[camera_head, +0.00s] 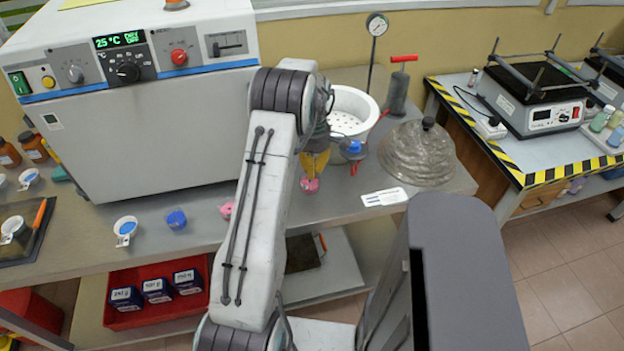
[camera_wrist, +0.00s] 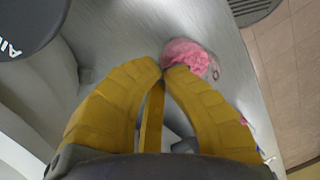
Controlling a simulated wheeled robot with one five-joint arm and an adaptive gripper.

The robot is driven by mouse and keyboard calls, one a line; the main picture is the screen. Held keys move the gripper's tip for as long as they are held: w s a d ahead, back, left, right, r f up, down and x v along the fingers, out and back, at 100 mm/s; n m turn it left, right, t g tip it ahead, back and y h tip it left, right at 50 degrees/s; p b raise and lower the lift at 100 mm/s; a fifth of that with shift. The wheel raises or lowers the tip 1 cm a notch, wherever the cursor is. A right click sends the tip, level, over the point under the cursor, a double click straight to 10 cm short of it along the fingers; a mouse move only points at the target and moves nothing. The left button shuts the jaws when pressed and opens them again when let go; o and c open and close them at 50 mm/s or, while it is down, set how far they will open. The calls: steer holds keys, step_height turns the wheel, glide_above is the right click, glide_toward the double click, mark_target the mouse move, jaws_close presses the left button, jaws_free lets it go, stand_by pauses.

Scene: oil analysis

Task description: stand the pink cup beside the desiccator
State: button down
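A pink cup (camera_head: 310,184) is on or just above the bench, directly below my yellow gripper (camera_head: 316,168). In the wrist view the fingertips (camera_wrist: 169,68) are nearly together at the near left edge of the pink cup (camera_wrist: 190,55); they look shut on its rim, though the contact is partly hidden. I cannot tell whether the cup's base touches the bench. The desiccator's white pot with a perforated plate (camera_head: 346,118) stands just behind my gripper, partly hidden by my arm. Its clear domed lid with a dark knob (camera_head: 418,154) rests to the right.
A white label card (camera_head: 384,197) lies near the lid. A gauge (camera_head: 377,25) and a red-handled pump (camera_head: 397,90) stand behind.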

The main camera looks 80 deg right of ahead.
steer(key=shift+f, duration=2)
steer(key=c, duration=1.4)
jaws_free()
steer(key=shift+r, duration=0.1)
steer(key=r, duration=0.4)
steer(key=r+b, duration=0.1)
steer(key=r, duration=0.3)
steer(key=d+r, duration=0.1)
steer(key=r, duration=0.2)
steer(key=shift+r, duration=0.4)
